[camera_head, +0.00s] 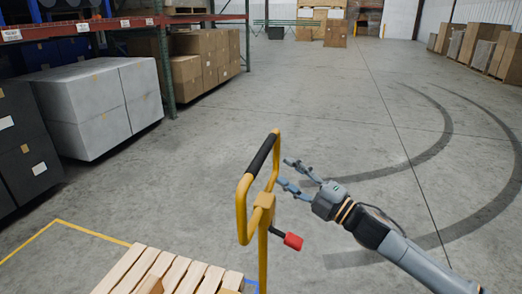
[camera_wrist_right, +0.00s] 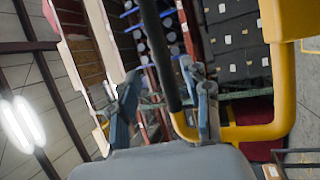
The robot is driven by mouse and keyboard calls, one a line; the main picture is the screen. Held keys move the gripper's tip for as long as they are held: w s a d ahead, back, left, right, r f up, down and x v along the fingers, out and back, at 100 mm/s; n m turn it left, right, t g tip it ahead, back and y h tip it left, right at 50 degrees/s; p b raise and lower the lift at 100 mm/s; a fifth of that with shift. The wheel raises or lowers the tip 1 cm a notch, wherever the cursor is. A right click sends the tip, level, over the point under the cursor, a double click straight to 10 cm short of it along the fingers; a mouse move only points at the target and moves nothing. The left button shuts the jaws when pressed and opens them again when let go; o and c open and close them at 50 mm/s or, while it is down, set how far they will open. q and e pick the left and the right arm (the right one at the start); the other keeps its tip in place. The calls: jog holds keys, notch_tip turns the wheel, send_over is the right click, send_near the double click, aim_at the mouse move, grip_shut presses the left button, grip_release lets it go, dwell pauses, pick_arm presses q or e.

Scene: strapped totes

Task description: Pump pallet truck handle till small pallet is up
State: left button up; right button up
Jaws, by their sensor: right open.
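The pallet truck handle (camera_head: 243,209) is a yellow loop with a black grip bar (camera_head: 263,155), standing upright in the middle of the head view. A red knob (camera_head: 293,241) sticks out on its right side. The small wooden pallet (camera_head: 165,272) shows at the bottom, left of the handle post. My right gripper (camera_head: 289,174) is open just right of the loop, with its fingers pointing at it. In the right wrist view, the black grip bar (camera_wrist_right: 158,55) runs between the open fingers (camera_wrist_right: 165,105); contact is not clear. My left gripper is not in view.
Grey wrapped boxes (camera_head: 95,105) and brown cartons (camera_head: 205,60) stand on the left by a rack. A yellow floor line (camera_head: 95,233) runs near the pallet. More cartons (camera_head: 480,48) line the far right wall. The floor ahead and right is clear.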

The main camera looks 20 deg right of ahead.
aim_at(262, 156)
jog(key=p+x, duration=0.2)
jog(key=x, duration=0.6)
jog(key=shift+w+a+r+p, duration=0.15)
jog(key=shift+w+p, duration=0.15)
jog(key=shift+p, duration=0.1)
jog(key=shift+w+a, duration=0.2)
jog(key=shift+c, duration=0.4)
grip_shut()
